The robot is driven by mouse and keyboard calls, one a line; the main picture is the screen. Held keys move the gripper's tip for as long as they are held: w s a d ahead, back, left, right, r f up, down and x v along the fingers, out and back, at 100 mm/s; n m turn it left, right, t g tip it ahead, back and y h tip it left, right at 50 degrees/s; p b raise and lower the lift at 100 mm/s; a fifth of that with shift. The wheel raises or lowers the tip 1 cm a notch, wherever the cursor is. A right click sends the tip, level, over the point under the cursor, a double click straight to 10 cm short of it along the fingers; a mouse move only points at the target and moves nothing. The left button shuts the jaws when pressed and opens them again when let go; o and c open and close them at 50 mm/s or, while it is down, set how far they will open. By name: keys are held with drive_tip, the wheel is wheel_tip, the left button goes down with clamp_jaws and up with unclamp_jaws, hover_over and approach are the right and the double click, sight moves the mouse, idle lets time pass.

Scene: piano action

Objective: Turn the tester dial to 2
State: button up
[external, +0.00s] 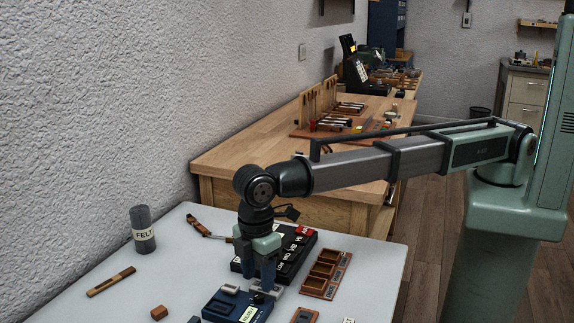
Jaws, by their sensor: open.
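A dark blue box (222,308) with a pale yellow label (249,313) stands at the front of the white table; it looks like the tester. My gripper (260,283) points down, open, over the far right part of this box. Its fingers hide part of the box top. A small dark, round part (261,298) just below the fingertips may be the dial, but its setting cannot be read. I cannot tell whether the fingers touch it.
A black box (295,254) with several labelled keys and a red one stands close behind my gripper. A wooden compartment tray (325,274) lies to the right. A grey FELT canister (143,230) stands left. The left table (190,262) is mostly clear.

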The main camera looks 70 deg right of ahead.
sight(259, 294)
drive_tip(key=shift+f, duration=2.2)
clamp_jaws()
